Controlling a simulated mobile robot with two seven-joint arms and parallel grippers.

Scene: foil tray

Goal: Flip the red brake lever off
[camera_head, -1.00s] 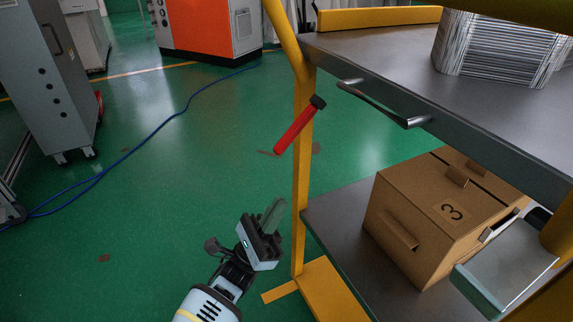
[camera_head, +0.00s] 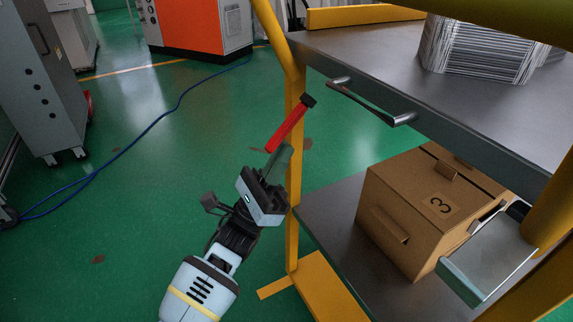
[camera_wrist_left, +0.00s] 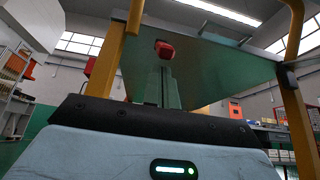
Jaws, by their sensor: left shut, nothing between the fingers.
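The red brake lever (camera_head: 286,128) is on the yellow post at the cart's near left corner. It slants down and left from a black pivot (camera_head: 308,100). My left gripper (camera_head: 279,156) is shut and empty, with its fingertips just below the lever's lower end. In the head view the fingertips overlap that end, and I cannot tell whether they touch. In the left wrist view, a red end piece (camera_wrist_left: 165,49) shows just above the shut fingers (camera_wrist_left: 161,88).
The cart has a dark top shelf (camera_head: 372,55) with a metal handle (camera_head: 370,102) and a stack of foil trays (camera_head: 480,50). A cardboard box (camera_head: 405,215) marked 3 sits on its lower shelf. A yellow post (camera_head: 294,190) stands beside my gripper. The green floor to the left is open.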

